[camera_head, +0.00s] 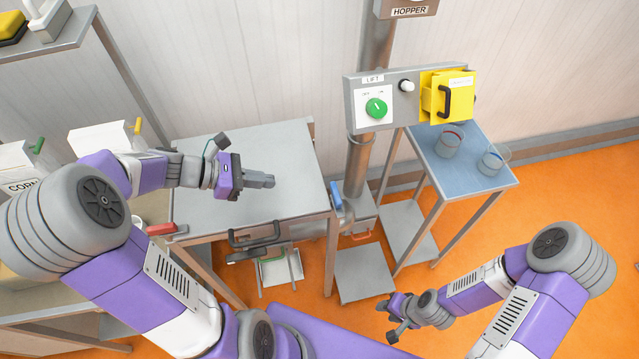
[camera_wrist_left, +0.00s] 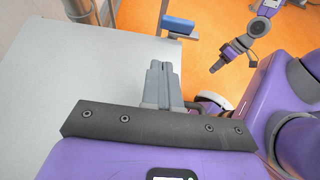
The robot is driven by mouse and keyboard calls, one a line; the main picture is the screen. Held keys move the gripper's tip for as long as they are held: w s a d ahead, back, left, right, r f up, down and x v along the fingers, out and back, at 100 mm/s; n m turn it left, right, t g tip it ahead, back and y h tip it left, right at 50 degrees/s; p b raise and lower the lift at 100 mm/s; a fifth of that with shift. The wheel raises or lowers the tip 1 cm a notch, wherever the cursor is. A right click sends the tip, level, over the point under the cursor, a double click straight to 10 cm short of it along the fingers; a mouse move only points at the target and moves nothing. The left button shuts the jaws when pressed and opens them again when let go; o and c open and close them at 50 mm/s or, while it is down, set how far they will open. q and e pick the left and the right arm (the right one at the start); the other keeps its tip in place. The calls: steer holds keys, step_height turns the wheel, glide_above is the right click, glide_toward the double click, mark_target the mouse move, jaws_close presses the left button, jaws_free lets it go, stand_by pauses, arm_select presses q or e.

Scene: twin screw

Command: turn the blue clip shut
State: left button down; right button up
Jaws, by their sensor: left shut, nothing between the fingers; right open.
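The blue clip (camera_head: 336,197) sits on the grey metal fitting at the right edge of the steel table, beside the vertical pipe. It also shows in the left wrist view (camera_wrist_left: 180,26), past the table's edge. My left gripper (camera_head: 272,181) is shut and empty above the table top, to the left of the blue clip and apart from it. In the left wrist view its fingers (camera_wrist_left: 158,68) are together and point towards the far edge. My right gripper (camera_head: 390,322) is open, low at the front right over the orange floor, far from the clip.
The steel table (camera_head: 275,145) has a bare top. A lift panel (camera_head: 352,88) with a green knob and yellow box stands on the pipe (camera_head: 358,165). A blue-topped side table (camera_head: 470,165) holds clear containers. A red-handled clip (camera_head: 162,229) is at the left.

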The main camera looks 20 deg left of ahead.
mark_target(337, 200)
arm_select(q)
steer(key=shift+s+r, duration=0.1)
steer(key=shift+s, duration=0.05)
steer(key=b+x, duration=0.2)
steer(key=x, duration=0.7)
steer(key=shift+d+f, duration=0.2)
steer(key=shift+f, duration=0.15)
steer(key=w+d, duration=0.2)
steer(key=d, duration=0.1)
steer(key=shift+w+b, duration=0.15)
steer(key=shift+b, duration=0.2)
steer(key=shift+w+d, duration=0.25)
steer(key=shift+d, duration=0.05)
steer(key=shift+w+m+g+p, duration=0.15)
steer(key=shift+m+g+p, duration=0.25)
